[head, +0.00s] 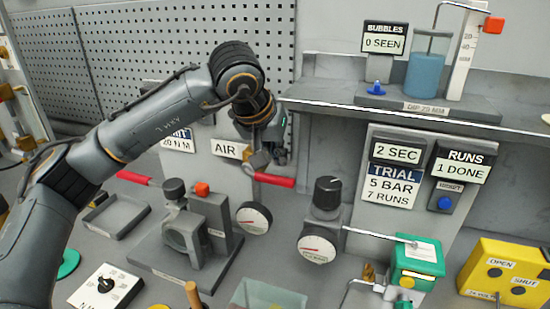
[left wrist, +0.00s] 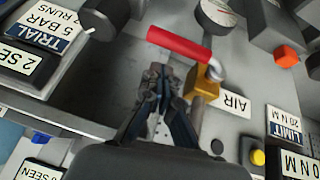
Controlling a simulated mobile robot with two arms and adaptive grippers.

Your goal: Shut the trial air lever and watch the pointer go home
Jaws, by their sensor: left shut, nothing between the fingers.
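The air lever has a red handle (head: 274,180) that lies sideways below the AIR label (head: 231,149). In the left wrist view the red handle (left wrist: 180,43) joins a brass valve body (left wrist: 203,82). My left gripper (head: 278,156) is shut and empty, just above the handle in the head view; its fingertips (left wrist: 160,72) are close beside the handle, and I cannot tell if they touch. A green actuator box (head: 418,262) stands at the lower right with a white plate on top; its pointer is too small to read. My right gripper is out of view.
Two round gauges (head: 254,217) (head: 317,250) and a black knob (head: 327,193) sit near the lever. Another red handle (head: 133,178) is at the left. A yellow OPEN/SHUT box (head: 507,272) is at the right. The counter displays read 2 SEC and 1 DONE.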

